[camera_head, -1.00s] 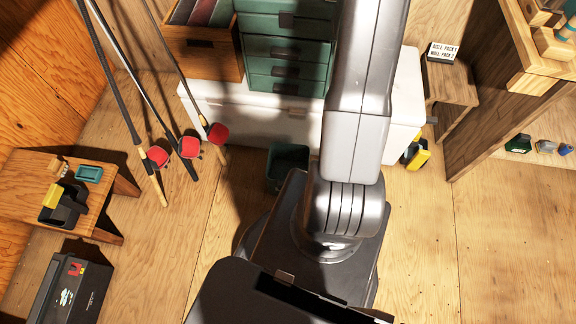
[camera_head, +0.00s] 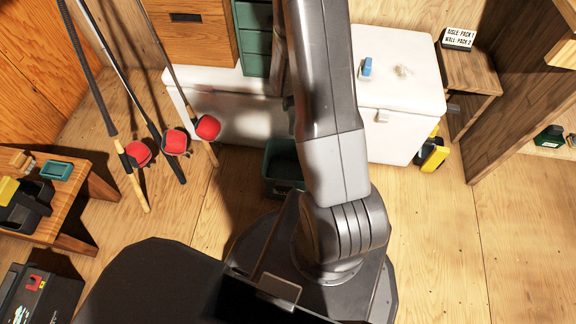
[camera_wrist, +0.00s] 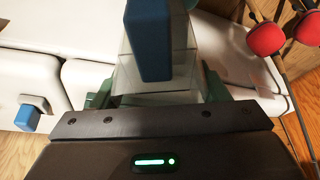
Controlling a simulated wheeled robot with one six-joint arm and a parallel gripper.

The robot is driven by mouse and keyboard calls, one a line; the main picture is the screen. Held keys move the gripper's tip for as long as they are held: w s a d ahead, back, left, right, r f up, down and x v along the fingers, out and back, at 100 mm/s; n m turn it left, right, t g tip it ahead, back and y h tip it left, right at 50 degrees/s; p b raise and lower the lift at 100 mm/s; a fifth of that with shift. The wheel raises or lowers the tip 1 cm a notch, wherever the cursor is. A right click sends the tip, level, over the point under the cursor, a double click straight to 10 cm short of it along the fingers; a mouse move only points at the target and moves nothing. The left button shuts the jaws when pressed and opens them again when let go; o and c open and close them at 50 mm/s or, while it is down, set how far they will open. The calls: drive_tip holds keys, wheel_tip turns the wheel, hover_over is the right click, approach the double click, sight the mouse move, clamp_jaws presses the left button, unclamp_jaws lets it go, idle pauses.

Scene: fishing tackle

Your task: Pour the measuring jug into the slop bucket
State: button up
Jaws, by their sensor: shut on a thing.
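The measuring jug (camera_wrist: 190,55) is a clear vessel with a blue handle (camera_wrist: 150,40), seen in the wrist view just ahead of my gripper (camera_wrist: 160,112). My gripper is shut on it; the fingertips are mostly hidden. I cannot tell whether anything is in the jug or how far it tilts. In the head view my arm hides the gripper and jug. The dark green slop bucket (camera_head: 282,170) stands on the floor before the white chest, left of my arm, which hides its right part.
A long white chest (camera_head: 400,75) carries a blue item (camera_head: 367,67) and green drawers (camera_head: 252,45). Rods with red reels (camera_head: 207,127) lean at left. A bench (camera_head: 75,205) stands far left. A yellow-and-black item (camera_head: 432,153) lies right of the chest. Floor at right is clear.

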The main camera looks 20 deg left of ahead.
drive_tip(key=s+a+f+n+b, duration=0.2)
drive_tip(key=s+a+f+b, duration=0.1)
drive_tip(key=f+b, duration=0.3)
drive_tip(key=s+a+f+n+b, duration=0.1)
drive_tip(key=s+a+f+b, duration=0.2)
drive_tip(key=f, duration=0.6)
drive_tip(key=s+b, duration=0.2)
drive_tip(key=s, duration=0.1)
drive_tip(key=shift+s+f+n+g+y+b, duration=0.25)
drive_tip(key=shift+n+g+y+b, duration=0.15)
drive_tip(key=shift+d, duration=0.1)
